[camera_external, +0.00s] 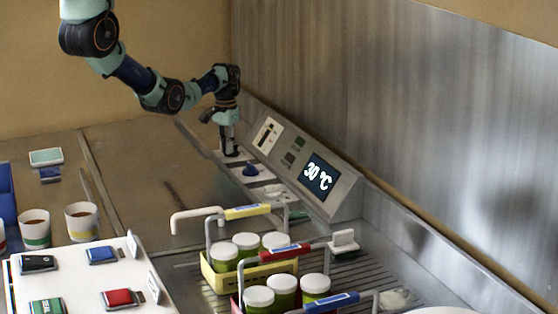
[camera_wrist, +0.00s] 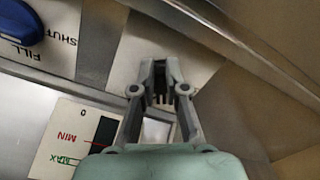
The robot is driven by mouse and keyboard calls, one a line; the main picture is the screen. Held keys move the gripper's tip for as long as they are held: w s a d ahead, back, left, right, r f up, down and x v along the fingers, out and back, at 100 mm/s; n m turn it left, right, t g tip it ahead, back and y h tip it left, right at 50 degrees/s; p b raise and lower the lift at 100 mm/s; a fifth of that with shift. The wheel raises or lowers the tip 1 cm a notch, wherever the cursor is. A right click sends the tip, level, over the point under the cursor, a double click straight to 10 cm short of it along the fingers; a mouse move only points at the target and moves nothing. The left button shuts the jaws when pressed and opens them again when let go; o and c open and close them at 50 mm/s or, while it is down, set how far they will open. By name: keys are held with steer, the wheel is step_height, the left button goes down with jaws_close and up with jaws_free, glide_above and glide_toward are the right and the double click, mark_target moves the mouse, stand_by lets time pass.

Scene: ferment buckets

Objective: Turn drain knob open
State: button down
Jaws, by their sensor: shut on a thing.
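My gripper (camera_external: 230,150) reaches down to a pale plate (camera_wrist: 197,55) at the far end of the counter, beside the slanted control panel. In the wrist view my gripper (camera_wrist: 160,97) has its fingers close together over this plate, shut on the drain knob. The knob itself is almost wholly hidden between the fingers, so I cannot tell its angle. A second, blue knob (camera_external: 250,169) sits on the neighbouring plate, nearer the external camera. In the wrist view this blue knob (camera_wrist: 18,22) is at the top left, by the words FILL and SHUT.
The panel carries a level gauge (camera_external: 267,134) marked MIN and MAX and a 30 °C display (camera_external: 319,177). A white tap (camera_external: 196,215) and carriers of green jars (camera_external: 222,256) stand nearer the external camera. A steel wall (camera_external: 380,110) rises behind the panel.

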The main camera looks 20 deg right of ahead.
steer(key=m, duration=0.2)
steer(key=w+m, duration=0.1)
steer(key=m, duration=0.2)
steer(key=shift+a+m, duration=0.15)
steer(key=shift+m, duration=0.15)
stand_by(0.4)
steer(key=c, duration=1.2)
jaws_free()
step_height(320, 180, up, 12)
